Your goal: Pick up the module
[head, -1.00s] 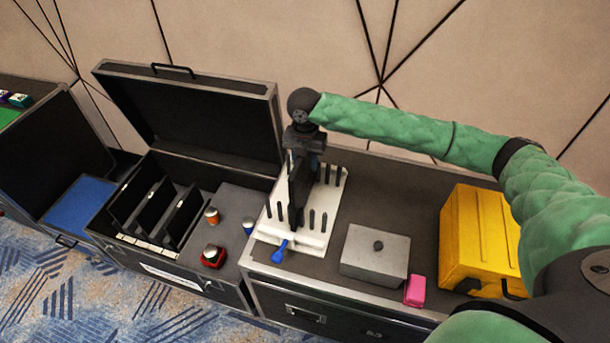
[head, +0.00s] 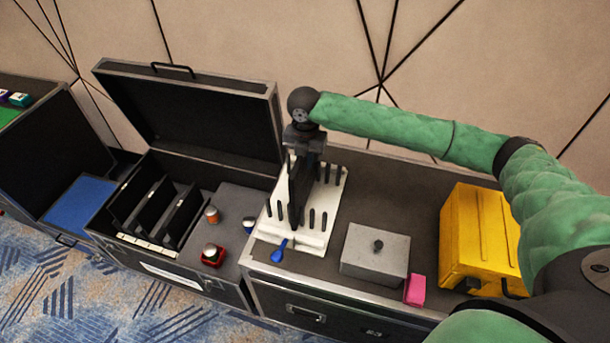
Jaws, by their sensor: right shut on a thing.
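A thin black module (head: 296,199) stands upright on a white rack (head: 310,241) with several dark pegs, on top of the right-hand case. My right gripper (head: 301,160) points down over the rack and is shut on the module's upper part. The gripper hides the top of the module, and I cannot tell whether its lower edge touches the rack. My left gripper is not in view.
An open black case (head: 195,110) with upright black panels (head: 158,207) stands left of the rack. A grey box (head: 375,256), a pink block (head: 414,290) and a yellow case (head: 480,240) stand to the right. A blue-handled tool (head: 279,254) lies at the rack's front.

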